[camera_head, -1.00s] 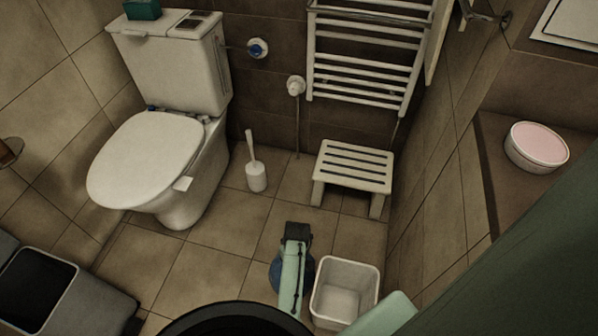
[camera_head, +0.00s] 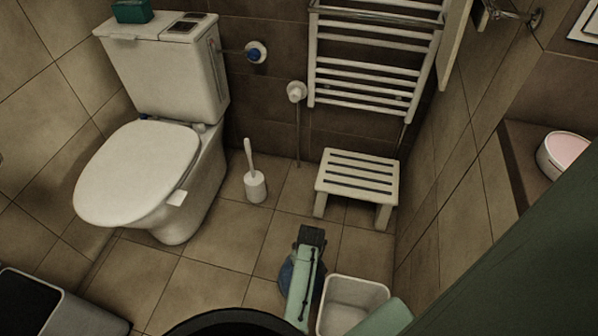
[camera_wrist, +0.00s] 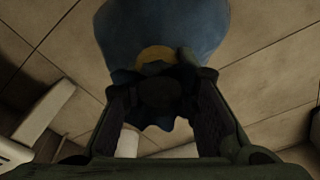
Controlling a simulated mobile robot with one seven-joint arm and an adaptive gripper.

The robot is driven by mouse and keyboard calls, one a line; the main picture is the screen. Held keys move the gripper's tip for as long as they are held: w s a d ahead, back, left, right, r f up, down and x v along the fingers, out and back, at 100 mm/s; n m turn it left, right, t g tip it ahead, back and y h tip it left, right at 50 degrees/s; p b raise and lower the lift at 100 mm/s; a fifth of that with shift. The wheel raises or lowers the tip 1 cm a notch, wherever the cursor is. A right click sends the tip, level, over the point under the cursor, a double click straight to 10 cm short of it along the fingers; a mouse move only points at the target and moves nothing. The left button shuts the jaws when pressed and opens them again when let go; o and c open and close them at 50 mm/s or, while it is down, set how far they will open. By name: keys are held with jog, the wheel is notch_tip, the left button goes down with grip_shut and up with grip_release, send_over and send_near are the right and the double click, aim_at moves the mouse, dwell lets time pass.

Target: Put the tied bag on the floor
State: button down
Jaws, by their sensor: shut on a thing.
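The tied bag is blue with a yellow tie and fills the upper middle of the wrist view (camera_wrist: 160,30). My gripper (camera_wrist: 160,88) is shut on its gathered neck, just below the tie; a dark ruffled end shows between the fingers. In the head view a small part of the blue bag (camera_head: 286,278) shows beside my green arm, which hides the rest of it and the fingers. Tiled floor (camera_head: 215,285) lies around it. I cannot tell whether the bag touches the floor.
A white open bin (camera_head: 352,292) stands close to the right of my arm. A slatted stool (camera_head: 357,182), a toilet brush (camera_head: 255,187) and a toilet (camera_head: 150,175) stand farther back. A grey bin (camera_head: 60,305) is at lower left. Floor between toilet and arm is clear.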

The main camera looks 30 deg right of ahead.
jog(key=shift+f, duration=0.65)
jog(key=shift+f+b, duration=0.1)
jog(key=shift+b, duration=0.2)
jog(key=c, duration=1.3)
grip_release()
